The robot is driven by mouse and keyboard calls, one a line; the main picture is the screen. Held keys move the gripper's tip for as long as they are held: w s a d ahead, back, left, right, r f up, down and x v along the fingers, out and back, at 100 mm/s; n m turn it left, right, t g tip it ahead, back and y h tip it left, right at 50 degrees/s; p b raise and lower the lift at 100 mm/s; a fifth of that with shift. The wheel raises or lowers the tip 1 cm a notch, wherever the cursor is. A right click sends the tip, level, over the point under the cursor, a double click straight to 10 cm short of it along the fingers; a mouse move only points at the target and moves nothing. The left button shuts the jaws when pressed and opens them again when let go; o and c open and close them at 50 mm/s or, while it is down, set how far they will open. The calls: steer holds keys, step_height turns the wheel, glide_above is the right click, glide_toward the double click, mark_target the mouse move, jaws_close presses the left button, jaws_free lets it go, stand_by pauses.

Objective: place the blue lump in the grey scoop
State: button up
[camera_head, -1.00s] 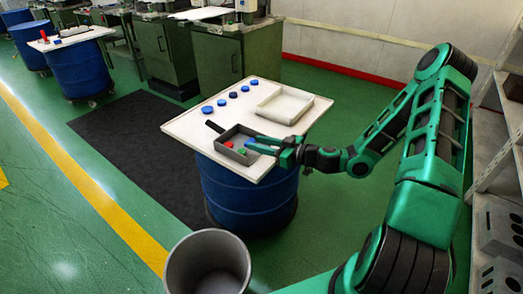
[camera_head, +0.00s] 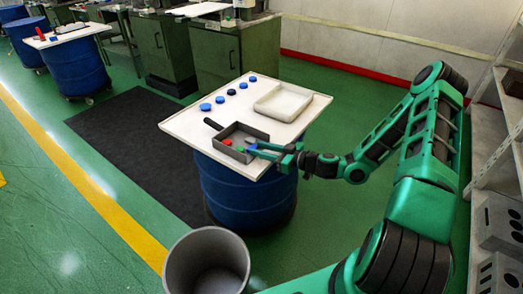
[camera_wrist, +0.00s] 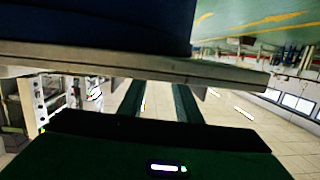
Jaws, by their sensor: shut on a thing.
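The grey scoop (camera_head: 261,132) is a shallow square pan with a dark handle at its left, on the near part of the white tabletop. A red lump (camera_head: 228,142) and a green lump (camera_head: 240,150) show inside it. The blue lump (camera_head: 252,146) shows at my gripper's fingertips, at the scoop's right side; whether it touches the scoop floor I cannot tell. My gripper (camera_head: 256,149) reaches in from the right and is shut on the blue lump. In the wrist view, my fingers (camera_wrist: 160,100) run behind a pale edge that hides their tips and the lump.
A pale shallow tray (camera_head: 306,103) lies behind the scoop. Several blue discs, one of them darker, stand in a row along the table's left back edge. The tabletop rests on a blue drum (camera_head: 245,195). A grey bin (camera_head: 208,262) stands in front.

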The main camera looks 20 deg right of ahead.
steer(key=o, duration=1)
steer(key=shift+f, duration=0.1)
steer(key=shift+o, duration=0.2)
steer(key=shift+s+d, duration=0.1)
steer(key=v, duration=1.2)
steer(key=s+g+h, duration=0.3)
steer(key=s+g, duration=0.7)
steer(key=s, duration=0.2)
steer(key=s+d+r+m+g+h, duration=0.1)
steer(key=s+d+r+m+h, duration=0.2)
steer(key=s+r+m, duration=0.4)
steer(key=s+d+r+m+g+h, duration=0.1)
steer(key=s+d+r+m+h, duration=0.3)
steer(key=s+r+m, duration=0.3)
steer(key=s+d+r, duration=0.1)
steer(key=s+r, duration=0.3)
steer(key=r, duration=0.1)
steer(key=shift+s+d, duration=0.3)
steer(key=shift+d, duration=0.05)
